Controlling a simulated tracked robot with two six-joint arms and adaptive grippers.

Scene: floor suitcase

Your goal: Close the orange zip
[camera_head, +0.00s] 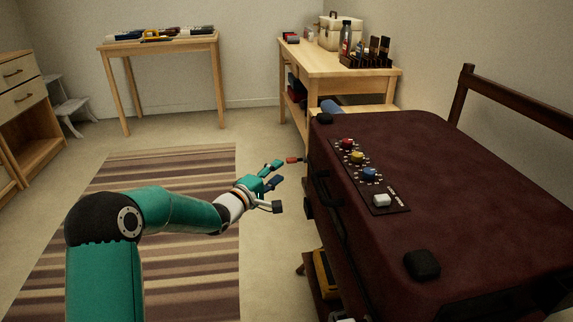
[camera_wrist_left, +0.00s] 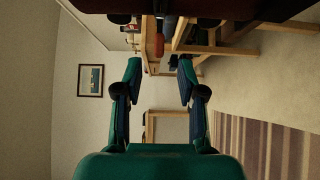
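The large maroon suitcase (camera_head: 470,185) fills the right of the head view, with its dark handle side facing my left arm. A small orange-red tab (camera_head: 293,160), which looks like the orange zip's pull, sticks out from the suitcase's far left edge. My left gripper (camera_head: 279,186) is open and empty, just short of the tab. In the left wrist view, the tab (camera_wrist_left: 159,46) shows beyond the gap between the open fingertips (camera_wrist_left: 160,68), apart from both. The zip's track is not clear. My right gripper is not in view.
A panel with red, yellow and blue knobs and a white button (camera_head: 382,200) lies on the suitcase top. A wooden workbench (camera_head: 345,70) stands behind it. A striped rug (camera_head: 180,165) covers open floor at left.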

